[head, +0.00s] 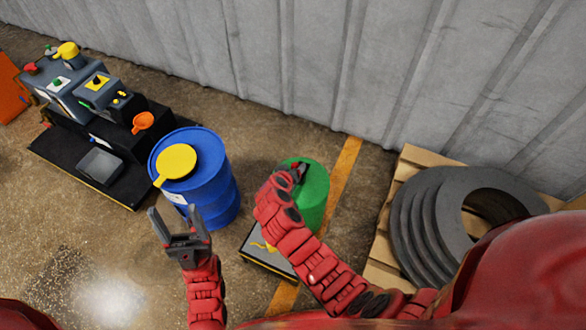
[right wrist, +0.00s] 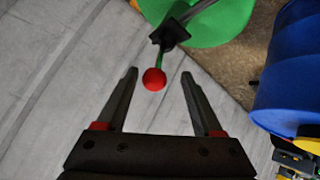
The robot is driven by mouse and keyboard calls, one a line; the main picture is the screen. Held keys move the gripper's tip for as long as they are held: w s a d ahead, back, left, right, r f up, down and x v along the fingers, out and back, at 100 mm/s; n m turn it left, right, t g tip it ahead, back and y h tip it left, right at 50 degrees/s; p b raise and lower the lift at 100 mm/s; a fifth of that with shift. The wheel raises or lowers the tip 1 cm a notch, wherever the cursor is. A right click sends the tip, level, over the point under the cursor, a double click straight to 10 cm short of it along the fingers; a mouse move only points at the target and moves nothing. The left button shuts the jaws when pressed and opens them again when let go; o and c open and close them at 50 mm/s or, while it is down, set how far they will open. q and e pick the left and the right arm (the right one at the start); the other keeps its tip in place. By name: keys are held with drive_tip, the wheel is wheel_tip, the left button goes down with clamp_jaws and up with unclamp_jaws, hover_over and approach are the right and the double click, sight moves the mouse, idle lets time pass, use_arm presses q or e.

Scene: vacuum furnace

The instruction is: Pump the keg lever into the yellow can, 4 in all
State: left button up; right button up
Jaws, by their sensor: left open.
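The green keg (head: 315,190) stands right of the blue drum. In the right wrist view the keg (right wrist: 215,22) has a dark lever fitting (right wrist: 171,36) with a red ball knob (right wrist: 154,78). My right gripper (right wrist: 158,85) is open, and the knob shows between its fingertips; I cannot tell whether it touches them. In the head view my right arm partly covers the keg top. A round yellow object with a handle (head: 176,161), perhaps the yellow can, lies on the blue drum. My left gripper (head: 178,222) is open and empty, in front of the drum.
The blue drum (head: 222,195) stands mid-floor. Machines with coloured knobs (head: 90,90) stand on a black base at left. A pallet (head: 385,240) with dark rings (head: 420,225) is at right. A corrugated wall (head: 300,60) runs behind. Floor at lower left is clear.

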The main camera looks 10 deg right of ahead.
drive_tip(key=shift+d+r, duration=0.1)
drive_tip(key=p+v, duration=0.1)
drive_tip(key=v, duration=1.6)
drive_tip(key=shift+r, duration=0.1)
